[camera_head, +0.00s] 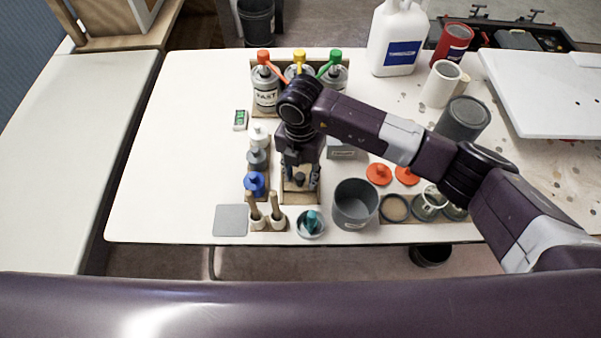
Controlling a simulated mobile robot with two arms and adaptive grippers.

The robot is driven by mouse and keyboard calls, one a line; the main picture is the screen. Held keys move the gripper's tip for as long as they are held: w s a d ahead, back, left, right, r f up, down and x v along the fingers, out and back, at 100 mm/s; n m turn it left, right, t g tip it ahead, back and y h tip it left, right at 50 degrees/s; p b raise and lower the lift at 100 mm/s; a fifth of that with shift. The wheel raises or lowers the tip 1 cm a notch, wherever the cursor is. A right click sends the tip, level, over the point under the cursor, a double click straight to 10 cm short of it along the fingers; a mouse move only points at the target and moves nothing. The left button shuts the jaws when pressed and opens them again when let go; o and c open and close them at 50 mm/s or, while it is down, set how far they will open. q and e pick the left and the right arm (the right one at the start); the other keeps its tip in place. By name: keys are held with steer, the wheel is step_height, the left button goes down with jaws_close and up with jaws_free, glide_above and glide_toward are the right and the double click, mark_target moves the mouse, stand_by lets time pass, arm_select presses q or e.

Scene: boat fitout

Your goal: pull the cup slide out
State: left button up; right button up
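A narrow wooden board (299,198) lies near the table's front edge, below the pump bottles; it looks like the cup slide. A small dark knob-like piece (300,179) shows on it. My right gripper (301,181) points down over this board, with its fingers apart on either side of the dark piece. I cannot tell whether the fingers touch it. The gripper and wrist hide the back of the board. My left gripper is not in view.
Pump bottles (265,92) stand behind my wrist. Small bottles (255,183) stand close on the left, brushes (276,212) in front. A grey tub (355,204) and a teal piece in a dish (311,223) are at the front right. The table's left part is clear.

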steer(key=shift+f, duration=0.2)
steer(key=shift+c, duration=0.4)
jaws_close()
steer(key=shift+s, duration=0.1)
